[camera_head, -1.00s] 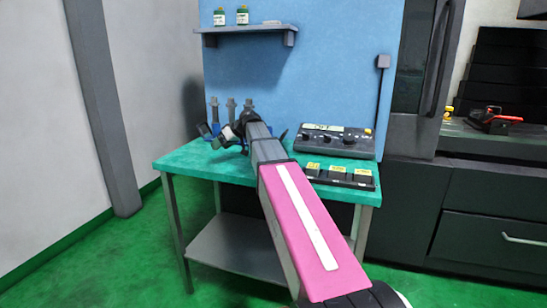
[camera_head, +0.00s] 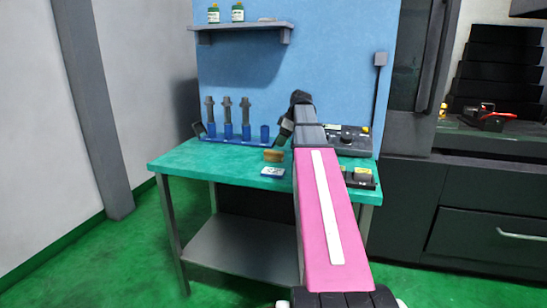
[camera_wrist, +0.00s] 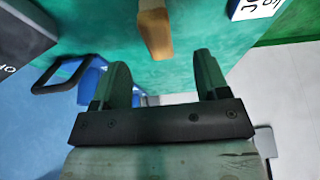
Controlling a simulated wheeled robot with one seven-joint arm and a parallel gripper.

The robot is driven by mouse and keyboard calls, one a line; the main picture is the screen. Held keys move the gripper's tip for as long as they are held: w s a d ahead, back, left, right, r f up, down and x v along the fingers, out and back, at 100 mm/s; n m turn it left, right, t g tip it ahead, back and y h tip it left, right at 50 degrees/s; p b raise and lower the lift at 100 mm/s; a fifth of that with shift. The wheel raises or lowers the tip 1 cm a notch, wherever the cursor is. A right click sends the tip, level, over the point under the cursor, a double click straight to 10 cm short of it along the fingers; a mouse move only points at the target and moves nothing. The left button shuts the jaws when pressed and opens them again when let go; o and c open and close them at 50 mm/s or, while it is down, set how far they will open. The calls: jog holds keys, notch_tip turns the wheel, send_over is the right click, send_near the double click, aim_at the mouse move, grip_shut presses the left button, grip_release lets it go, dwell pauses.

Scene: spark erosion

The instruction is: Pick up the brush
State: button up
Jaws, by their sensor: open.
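The brush (camera_head: 274,155) appears to be the small tan-brown block on the green table, right of centre. It also shows in the wrist view (camera_wrist: 155,28), at the top edge, ahead of my fingers and partly cut off by the frame. My gripper (camera_wrist: 161,68) is open and empty, its two dark fingers apart, with the brush beyond the tips and not touching them.
A blue rack (camera_head: 235,139) with several grey holders stands at the back left of the green table (camera_head: 190,160). A small blue-and-white box (camera_head: 272,172) lies in front of the brush. A control box (camera_head: 350,142) stands at right. A shelf (camera_head: 245,26) hangs above.

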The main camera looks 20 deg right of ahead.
aim_at(275, 151)
jog(key=x, duration=0.3)
jog(key=shift+a+f, duration=0.1)
jog(key=shift+w+a+r+x, duration=0.1)
jog(key=shift+w+x, duration=0.1)
jog(key=shift+x, duration=0.7)
jog(key=shift+w+a+r+x, duration=0.1)
jog(key=shift+w+x, duration=0.05)
jog(key=shift+x, duration=0.7)
jog(key=shift+w+a+x, duration=0.1)
jog(key=shift+w+x, duration=0.1)
jog(key=shift+x, duration=0.7)
jog(key=c, duration=1.1)
jog(key=shift+o, duration=0.2)
jog(key=shift+r, duration=0.2)
